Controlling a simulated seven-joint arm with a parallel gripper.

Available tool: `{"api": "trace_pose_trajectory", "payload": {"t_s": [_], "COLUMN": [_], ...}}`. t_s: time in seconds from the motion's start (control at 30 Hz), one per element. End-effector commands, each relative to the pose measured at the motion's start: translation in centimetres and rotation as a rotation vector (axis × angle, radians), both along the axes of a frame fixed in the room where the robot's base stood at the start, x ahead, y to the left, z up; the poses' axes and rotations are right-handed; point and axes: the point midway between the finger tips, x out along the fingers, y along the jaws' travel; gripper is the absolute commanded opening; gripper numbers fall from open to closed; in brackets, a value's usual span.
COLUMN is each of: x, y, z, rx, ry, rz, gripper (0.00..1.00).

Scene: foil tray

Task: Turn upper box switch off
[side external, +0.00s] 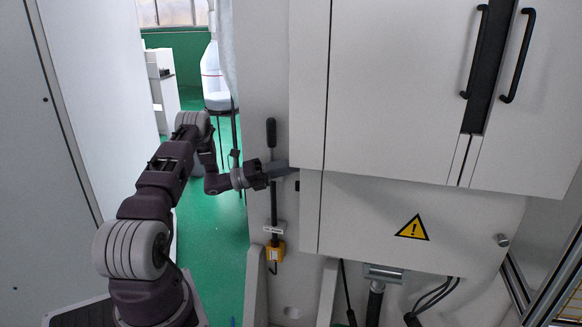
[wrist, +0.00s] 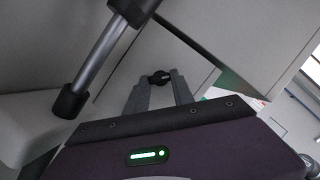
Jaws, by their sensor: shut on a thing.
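The upper box (side external: 405,100) is a large pale grey cabinet in the side view. In the wrist view a small black switch knob (wrist: 159,77) sits on a pale grey panel face. My gripper (side external: 284,168) reaches the left side of the box, near its lower edge. In the wrist view my gripper (wrist: 158,84) has its two grey fingers on either side of the knob, shut on it. The knob is hidden in the side view, and the angle it is turned to is hard to read.
A metal rod with black ends (wrist: 95,62) stands close left of my fingers in the wrist view; it seems to be the upright lever (side external: 271,132) beside my gripper. A lower box (side external: 370,225) with a warning sign sits below. Green floor (side external: 222,235) is open at left.

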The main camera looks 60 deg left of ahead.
Motion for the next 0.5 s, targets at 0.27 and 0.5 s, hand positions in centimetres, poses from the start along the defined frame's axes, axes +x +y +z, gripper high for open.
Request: {"api": "trace_pose_trajectory", "payload": {"t_s": [0.27,0.5], "x": [-0.10,-0.19], "y": [-0.17,-0.25], "z": [0.22,0.40], "rx": [-0.143,-0.286], "ry": [0.143,0.288], "rz": [-0.002,-0.002], "gripper": [0.00,0.00]}}
